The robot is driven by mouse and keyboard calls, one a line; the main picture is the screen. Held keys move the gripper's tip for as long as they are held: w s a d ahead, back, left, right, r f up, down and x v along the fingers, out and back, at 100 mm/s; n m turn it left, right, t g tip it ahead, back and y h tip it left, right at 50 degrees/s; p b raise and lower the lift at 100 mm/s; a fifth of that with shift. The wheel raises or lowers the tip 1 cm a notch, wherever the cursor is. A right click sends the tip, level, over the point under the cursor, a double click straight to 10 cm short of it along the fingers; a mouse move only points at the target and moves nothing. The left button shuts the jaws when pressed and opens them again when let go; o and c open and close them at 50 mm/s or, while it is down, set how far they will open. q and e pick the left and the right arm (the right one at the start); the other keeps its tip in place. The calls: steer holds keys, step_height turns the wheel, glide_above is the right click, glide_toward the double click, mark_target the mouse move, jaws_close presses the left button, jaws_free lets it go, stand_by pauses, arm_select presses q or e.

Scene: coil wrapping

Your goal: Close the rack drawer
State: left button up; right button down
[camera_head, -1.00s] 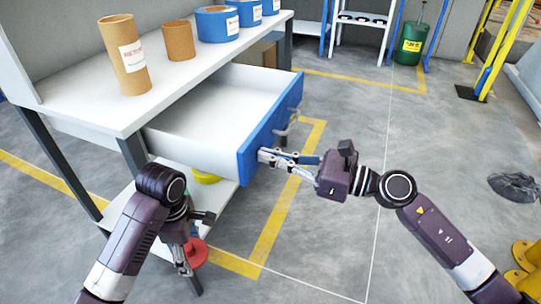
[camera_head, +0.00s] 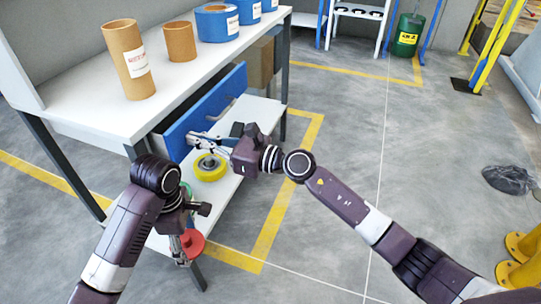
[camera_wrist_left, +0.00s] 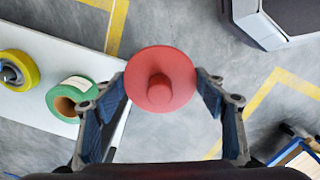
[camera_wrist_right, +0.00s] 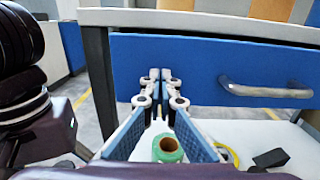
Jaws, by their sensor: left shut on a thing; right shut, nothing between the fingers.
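The rack drawer's blue front (camera_head: 203,108) is close under the worktop edge; a small remaining gap is hard to judge. It spans the right wrist view (camera_wrist_right: 185,72), with its metal handle (camera_wrist_right: 268,92) right of my fingers. My right gripper (camera_head: 194,138) is shut and empty, its fingertips at the lower left part of the front; contact is not clear. It also shows in the right wrist view (camera_wrist_right: 160,76). My left gripper (camera_head: 186,252) is shut on a red flanged piece (camera_wrist_left: 160,80), held low beside the rack's front leg.
The white worktop (camera_head: 85,95) carries brown tubes (camera_head: 127,60) and blue rolls (camera_head: 217,22). Below, the lower shelf (camera_head: 222,195) holds a yellow roll (camera_head: 210,167) and a green roll (camera_wrist_right: 167,148).

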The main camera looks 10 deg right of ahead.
arm_select(q)
steer(key=shift+d+f+b, duration=0.15)
steer(key=shift+f+b, duration=0.2)
steer(key=shift+f, duration=0.05)
arm_select(e)
steer(key=x, duration=0.6)
steer(key=shift+w+a, duration=0.1)
steer(key=shift+w, duration=0.05)
arm_select(q)
steer(key=shift+s+d+r, duration=0.1)
arm_select(e)
steer(key=shift+r, duration=0.2)
